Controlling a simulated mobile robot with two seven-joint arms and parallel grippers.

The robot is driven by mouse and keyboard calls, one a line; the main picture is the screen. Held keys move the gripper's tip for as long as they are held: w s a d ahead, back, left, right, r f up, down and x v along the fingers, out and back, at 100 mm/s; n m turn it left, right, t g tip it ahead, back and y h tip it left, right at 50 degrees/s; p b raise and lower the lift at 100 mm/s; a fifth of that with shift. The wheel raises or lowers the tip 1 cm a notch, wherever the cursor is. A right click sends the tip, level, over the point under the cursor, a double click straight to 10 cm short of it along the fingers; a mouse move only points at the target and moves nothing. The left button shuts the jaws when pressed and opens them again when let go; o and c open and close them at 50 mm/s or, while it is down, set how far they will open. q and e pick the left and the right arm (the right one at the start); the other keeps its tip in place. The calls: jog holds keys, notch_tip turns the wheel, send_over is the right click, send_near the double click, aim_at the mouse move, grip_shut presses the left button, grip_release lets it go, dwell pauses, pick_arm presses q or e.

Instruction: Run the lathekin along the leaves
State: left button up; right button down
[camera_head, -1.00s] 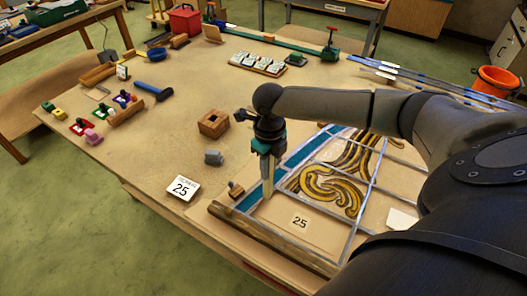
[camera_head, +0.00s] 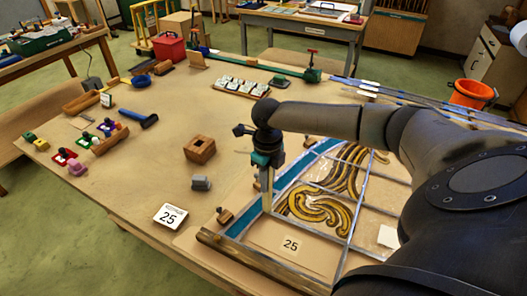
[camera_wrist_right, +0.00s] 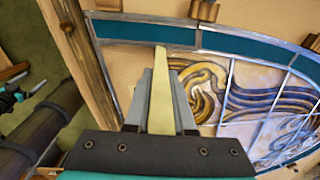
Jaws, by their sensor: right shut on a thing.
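My right gripper (camera_head: 265,167) is shut on the lathekin (camera_head: 266,195), a flat pale tool pointing down. In the right wrist view the lathekin (camera_wrist_right: 163,90) runs out between the fingers (camera_wrist_right: 160,105), its tip over or on the lead strip along the teal border; contact cannot be told. The leaded panel (camera_head: 372,192) lies on the table, with teal border glass (camera_wrist_right: 145,32), amber-brown swirled glass (camera_head: 318,208) and grey lead leaves (camera_wrist_right: 229,90). Its left part is behind my gripper in the head view.
A wooden batten (camera_head: 260,262) edges the panel's near side. Long lead strips (camera_head: 420,100) lie behind my arm. The table's middle is clear.

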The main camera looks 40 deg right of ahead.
jog(key=shift+w+d+r, duration=0.1)
jog(key=shift+d, duration=0.05)
jog(key=shift+r, duration=0.1)
notch_tip(320, 180, up, 5)
jog(key=p, duration=0.5)
dwell(0.3)
